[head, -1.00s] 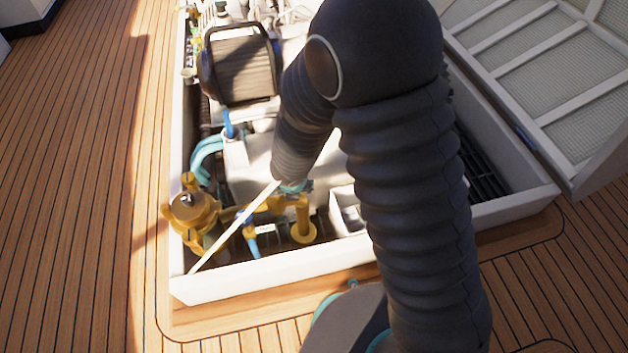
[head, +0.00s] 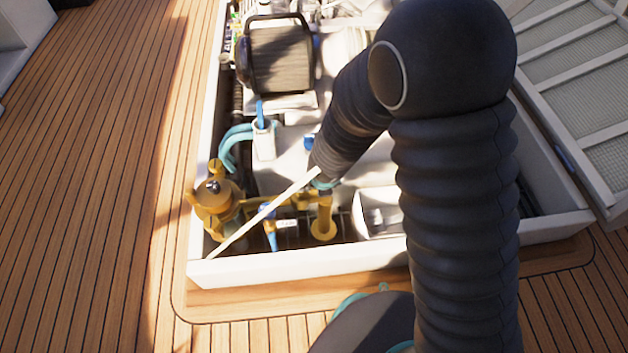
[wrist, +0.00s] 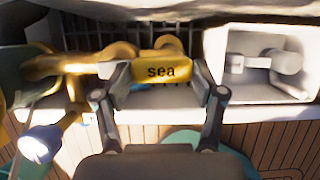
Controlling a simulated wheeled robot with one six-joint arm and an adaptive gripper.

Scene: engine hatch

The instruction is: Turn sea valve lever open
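In the wrist view, a yellow label reading "sea" (wrist: 160,71) lies between the two fingertips of my gripper (wrist: 160,84). The fingers stand apart, one on each side of the label; I cannot tell whether they touch anything. The lever itself cannot be made out clearly there. In the head view, a blue lever-like handle (head: 271,232) hangs by the gold pipework at the front of the hatch, with a small white tag (head: 287,223) beside it. My forearm ends above the pipework to its right, and my gripper is hidden there.
A gold strainer (head: 214,200) stands at the left front corner. A thin pale rod (head: 262,214) slants across the hatch. A white box (head: 378,212) sits right of the pipes. The white hatch rim (head: 300,262) borders the opening. Open deck (head: 90,190) lies to the left.

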